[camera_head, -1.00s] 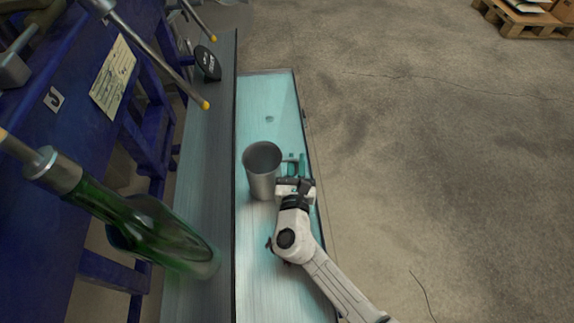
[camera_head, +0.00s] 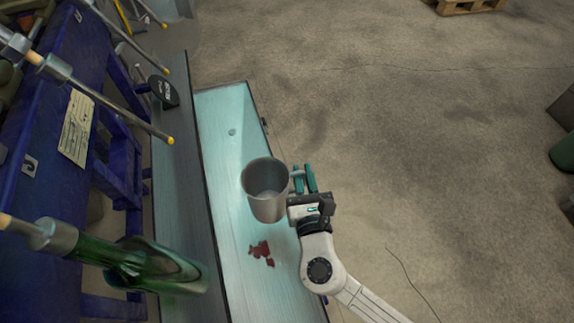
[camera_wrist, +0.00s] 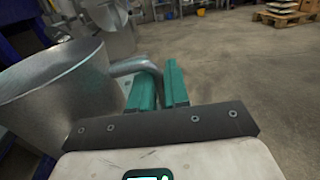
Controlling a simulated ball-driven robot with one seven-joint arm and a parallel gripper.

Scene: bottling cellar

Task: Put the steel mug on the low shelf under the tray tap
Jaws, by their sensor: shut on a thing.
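The steel mug (camera_head: 266,192) is upright, its open mouth facing up, over the pale teal tray surface (camera_head: 225,105). It also fills the left of the wrist view (camera_wrist: 55,95). My gripper (camera_head: 305,180) is at its right side, with teal fingers (camera_wrist: 157,88) shut on the mug's handle (camera_wrist: 130,66). The mug seems to be held above the surface, though its underside is hidden. A small dark fitting (camera_head: 265,124) sits on the tray's right edge; I cannot tell whether it is the tray tap. I cannot make out a low shelf under it.
A grey ledge (camera_head: 182,150) runs left of the tray, beside a blue machine (camera_head: 45,125) with yellow-tipped spouts (camera_head: 150,130). A green bottle (camera_head: 150,268) hangs at lower left. Red fragments (camera_head: 262,252) lie on the tray. Concrete floor (camera_head: 400,130) on the right is open.

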